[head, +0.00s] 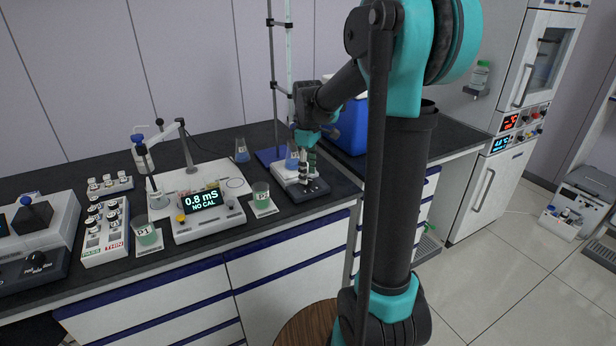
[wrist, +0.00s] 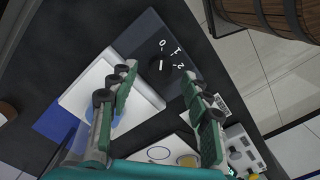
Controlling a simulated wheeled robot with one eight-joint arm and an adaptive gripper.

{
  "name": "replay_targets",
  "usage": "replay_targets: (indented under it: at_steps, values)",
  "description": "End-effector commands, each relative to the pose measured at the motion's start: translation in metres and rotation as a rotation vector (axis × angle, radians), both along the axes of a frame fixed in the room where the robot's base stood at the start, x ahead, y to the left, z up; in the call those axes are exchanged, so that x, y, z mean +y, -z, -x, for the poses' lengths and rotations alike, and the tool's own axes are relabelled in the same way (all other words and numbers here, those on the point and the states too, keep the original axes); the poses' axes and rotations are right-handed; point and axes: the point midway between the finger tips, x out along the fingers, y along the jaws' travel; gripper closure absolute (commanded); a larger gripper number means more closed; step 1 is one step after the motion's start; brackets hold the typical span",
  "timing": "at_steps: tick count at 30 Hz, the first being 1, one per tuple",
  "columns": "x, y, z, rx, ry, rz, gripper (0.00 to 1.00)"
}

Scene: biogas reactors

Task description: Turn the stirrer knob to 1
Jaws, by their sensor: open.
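The stirrer (head: 318,190) stands near the front edge of the dark bench, with a white top and a black control panel (wrist: 150,42). Its dark knob (wrist: 161,65) shows in the wrist view with a white pointer line, beside white marks 0, 1 and 2. The line seems to point toward 0. My gripper (wrist: 160,72) is open and empty, with one finger on each side of the knob in the picture; contact cannot be told. In the head view my gripper (head: 304,165) is over the stirrer and hides the knob. A beaker with blue liquid (head: 292,157) is on the stirrer.
A meter reading 0.8 mS (head: 205,200) and a green-liquid beaker (head: 261,194) are left of the stirrer. A clamp stand (head: 290,60) rises behind it, and a blue box (head: 350,130) is behind right. A wooden barrel-like object (wrist: 270,12) stands on the floor by the bench.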

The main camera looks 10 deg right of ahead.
Motion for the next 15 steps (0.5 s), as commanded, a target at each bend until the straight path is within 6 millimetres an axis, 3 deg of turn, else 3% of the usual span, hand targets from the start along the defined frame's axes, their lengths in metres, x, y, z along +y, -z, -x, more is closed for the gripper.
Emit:
replay_targets:
  at_steps: [6, 15]
  values:
    - [0.000, 0.017, 0.000, 0.000, 0.000, 0.000, 0.52]
    - [0.000, 0.020, 0.000, 0.000, 0.000, 0.000, 0.52]
